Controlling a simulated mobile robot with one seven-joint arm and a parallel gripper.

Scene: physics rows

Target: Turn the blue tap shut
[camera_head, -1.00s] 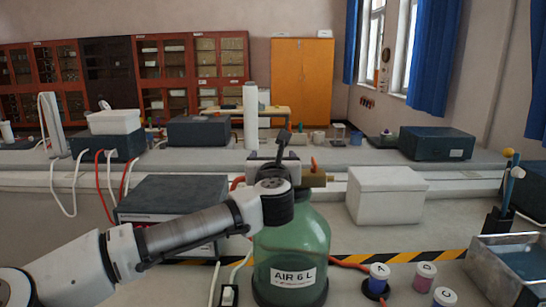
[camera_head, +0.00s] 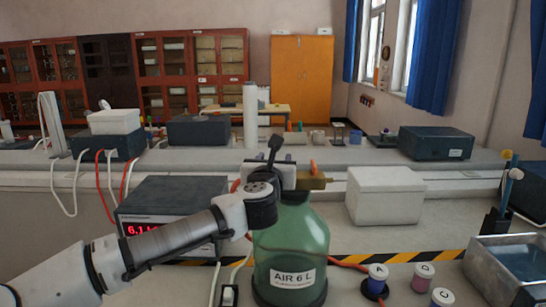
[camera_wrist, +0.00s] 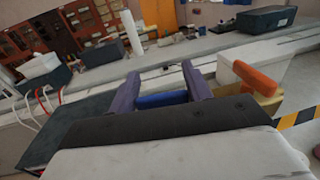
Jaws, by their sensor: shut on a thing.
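The blue tap (camera_wrist: 162,99) shows in the wrist view as a blue bar between the two fingers of my gripper (camera_wrist: 160,72). My gripper is shut on it. In the head view my gripper (camera_head: 276,172) is at the top of a green glass bottle (camera_head: 291,243) labelled "AIR 6 L", and my wrist hides the blue tap there. Beside the fingers, a brass fitting (camera_head: 314,182) with an orange lever (camera_head: 313,167) sits at the bottle's neck; the orange lever (camera_wrist: 255,78) is also to the right in the wrist view.
A dark meter box (camera_head: 172,190) with a red lit display stands left of the bottle. A white box (camera_head: 386,197) stands right. Small lettered pots (camera_head: 377,277) and a metal water tray (camera_head: 510,262) are at the front right. A red hose lies near the bottle.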

